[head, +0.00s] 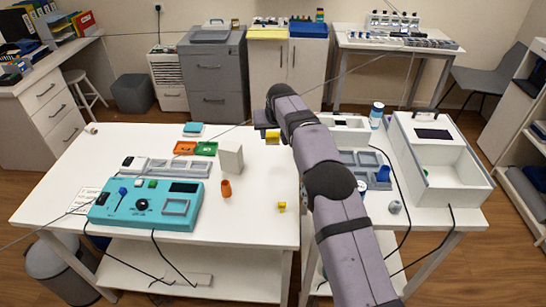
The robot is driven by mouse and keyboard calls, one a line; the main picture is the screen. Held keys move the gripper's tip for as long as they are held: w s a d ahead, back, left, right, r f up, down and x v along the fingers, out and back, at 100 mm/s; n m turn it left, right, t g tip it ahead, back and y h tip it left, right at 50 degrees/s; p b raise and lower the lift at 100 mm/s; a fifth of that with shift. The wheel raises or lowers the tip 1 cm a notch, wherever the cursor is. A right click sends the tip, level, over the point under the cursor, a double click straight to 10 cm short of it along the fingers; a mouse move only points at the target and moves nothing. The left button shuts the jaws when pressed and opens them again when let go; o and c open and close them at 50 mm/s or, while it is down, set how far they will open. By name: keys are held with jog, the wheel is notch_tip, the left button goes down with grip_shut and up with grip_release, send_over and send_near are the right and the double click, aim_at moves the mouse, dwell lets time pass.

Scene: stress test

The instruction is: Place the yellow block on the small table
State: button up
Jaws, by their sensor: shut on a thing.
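A yellow block (272,138) shows at the end of my arm, high over the back right part of the larger white table (262,235). My gripper (268,130) is shut on this block; its fingers are small and partly hidden by my arm. A second small yellow piece (282,207) lies on the larger table near its right edge. A smaller white table (440,217) stands to the right, partly hidden behind my arm.
The larger table carries a teal control box (145,205), an orange cup (226,188), a white upright box (230,158) and small trays (206,148). A large grey-white open box (440,165) and a blue-grey tray (362,165) crowd the right table. Cables hang over the front edges.

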jog(key=shift+f+p, duration=0.8)
jog(key=shift+f, duration=3.6)
jog(key=shift+f, duration=0.25)
jog(key=o, duration=1)
jog(key=shift+o, duration=0.2)
jog(key=shift+r, duration=0.1)
jog(key=shift+r, duration=0.1)
jog(key=b+v, duration=0.3)
jog(key=v, duration=0.4)
jog(key=shift+d, duration=0.2)
